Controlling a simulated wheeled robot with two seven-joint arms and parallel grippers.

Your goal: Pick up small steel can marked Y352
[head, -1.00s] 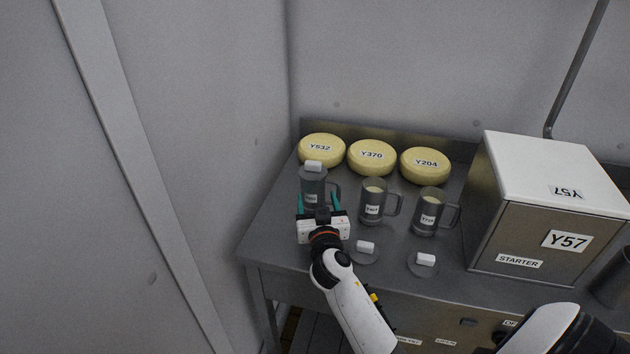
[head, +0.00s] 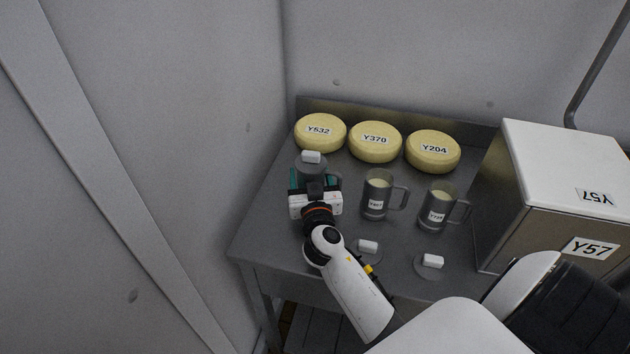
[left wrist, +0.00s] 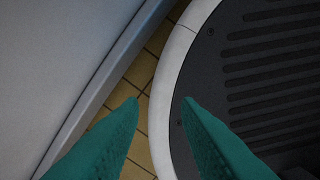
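A small grey steel can (head: 313,170) with a white-knobbed lid stands at the left of the steel table in the head view. Its label is hidden behind my right gripper. My right gripper (head: 315,181) is at the can's near side, with a teal finger on each side of it. The fingers look open as wide as before; contact with the can is not clear. Two more steel cans, the middle one (head: 377,195) and the right one (head: 437,207), stand open with pale contents. Their labels are too small to read. My left gripper (left wrist: 160,115) is open and empty, above the floor.
Yellow cheeses marked Y532 (head: 320,133), Y370 (head: 375,142) and Y204 (head: 432,151) lie behind the cans. Two loose lids (head: 368,247) (head: 432,262) lie in front. A large box marked Y57 (head: 560,180) stands at the right. A wall rises behind the table.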

